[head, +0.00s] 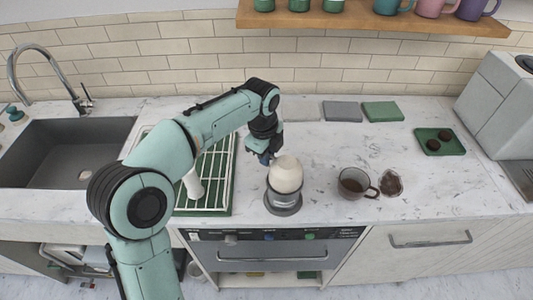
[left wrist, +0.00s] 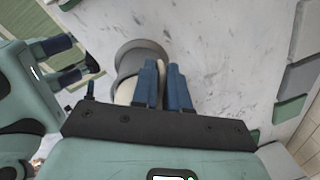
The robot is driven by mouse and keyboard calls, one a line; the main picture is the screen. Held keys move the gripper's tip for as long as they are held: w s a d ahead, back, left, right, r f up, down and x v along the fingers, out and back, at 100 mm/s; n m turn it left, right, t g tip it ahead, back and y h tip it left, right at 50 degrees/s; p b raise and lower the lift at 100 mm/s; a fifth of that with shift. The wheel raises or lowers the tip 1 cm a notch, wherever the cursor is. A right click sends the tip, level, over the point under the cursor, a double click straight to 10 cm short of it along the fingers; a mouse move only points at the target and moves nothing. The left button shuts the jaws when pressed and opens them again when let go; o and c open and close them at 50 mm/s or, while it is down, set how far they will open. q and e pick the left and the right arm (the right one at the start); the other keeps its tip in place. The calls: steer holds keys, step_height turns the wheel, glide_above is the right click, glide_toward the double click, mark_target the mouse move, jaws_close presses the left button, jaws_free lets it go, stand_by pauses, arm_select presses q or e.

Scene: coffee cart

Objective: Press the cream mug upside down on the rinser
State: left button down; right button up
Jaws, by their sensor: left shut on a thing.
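The cream mug (head: 287,173) is upside down, its rounded base up, over the round grey rinser (head: 283,209) on the counter. The rinser also shows in the left wrist view (left wrist: 139,48). My left gripper (head: 264,157) is at the back left of the mug, shut on it. In the left wrist view its two blue fingers (left wrist: 164,85) are close together beside the mug (left wrist: 125,91); they hide the gripped part. The mug's rim is hard to see, so I cannot tell how firmly it sits. My right gripper (left wrist: 82,62) shows at the left wrist view's left edge, fingers apart.
A green drying rack (head: 218,201) with a white item lies left of the rinser, beneath my left arm. A glass cup of dark liquid (head: 352,183) and a small dish of dark grounds (head: 391,184) stand to the right.

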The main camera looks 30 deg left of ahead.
arm_select(q)
steer(key=shift+f, duration=0.4)
arm_select(e)
steer(key=shift+s+f, duration=0.15)
steer(key=shift+f, duration=0.05)
steer(key=shift+r, duration=0.1)
stand_by(2.4)
arm_select(q)
steer(key=shift+r+p, duration=1.5)
steer(key=shift+r, duration=1.05)
steer(key=shift+r+p, duration=0.6)
steer(key=shift+r, duration=0.5)
steer(key=shift+w+f, duration=0.1)
arm_select(e)
steer(key=w+r, duration=0.4)
steer(key=r, duration=0.1)
steer(key=shift+w+r+t, duration=0.3)
steer(key=shift+w+r, duration=0.05)
steer(key=shift+w, duration=0.05)
steer(key=shift+s, duration=0.1)
